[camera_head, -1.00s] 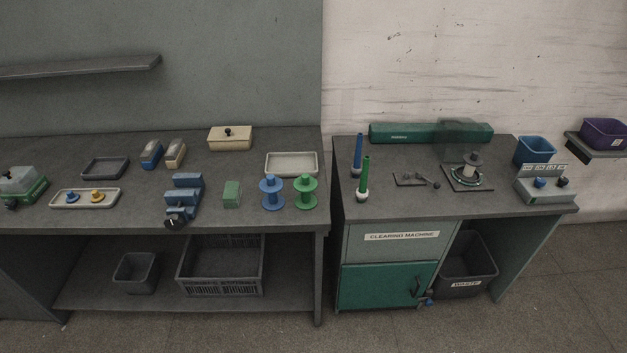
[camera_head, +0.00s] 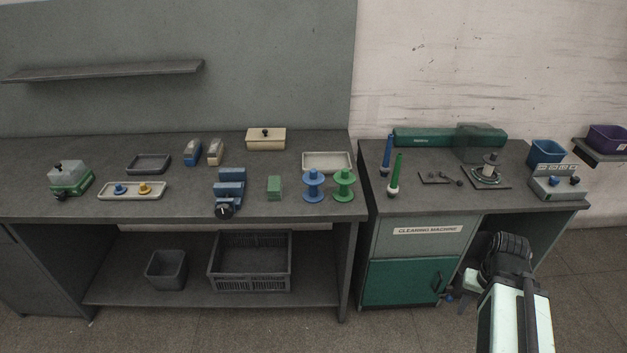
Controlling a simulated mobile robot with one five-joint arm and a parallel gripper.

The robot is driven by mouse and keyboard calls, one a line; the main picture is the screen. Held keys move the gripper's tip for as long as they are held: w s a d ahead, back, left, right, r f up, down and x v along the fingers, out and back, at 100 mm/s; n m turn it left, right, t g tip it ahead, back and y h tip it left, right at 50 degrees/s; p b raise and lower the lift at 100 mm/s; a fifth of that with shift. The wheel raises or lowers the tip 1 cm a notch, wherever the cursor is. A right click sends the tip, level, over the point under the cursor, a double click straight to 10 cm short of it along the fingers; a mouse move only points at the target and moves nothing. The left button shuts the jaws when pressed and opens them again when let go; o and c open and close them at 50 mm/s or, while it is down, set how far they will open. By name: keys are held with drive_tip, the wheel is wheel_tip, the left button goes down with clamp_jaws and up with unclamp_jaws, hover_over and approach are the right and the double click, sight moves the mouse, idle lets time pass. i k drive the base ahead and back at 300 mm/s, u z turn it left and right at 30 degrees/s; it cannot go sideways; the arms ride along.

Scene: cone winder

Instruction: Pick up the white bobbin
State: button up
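A blue bobbin (camera_head: 314,186) and a green bobbin (camera_head: 344,185) stand side by side on the left table. My arm shows at the lower right, in front of the right bench and below its top, well away from the pale bobbin. The gripper end (camera_head: 464,290) is small and dark there, and its fingers cannot be made out.
Green and blue upright spindles (camera_head: 396,175) stand at the bench's left. A gap separates the two benches.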

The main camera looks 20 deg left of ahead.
sight(393, 188)
drive_tip(key=u, duration=1.55)
drive_tip(key=i, duration=0.75)
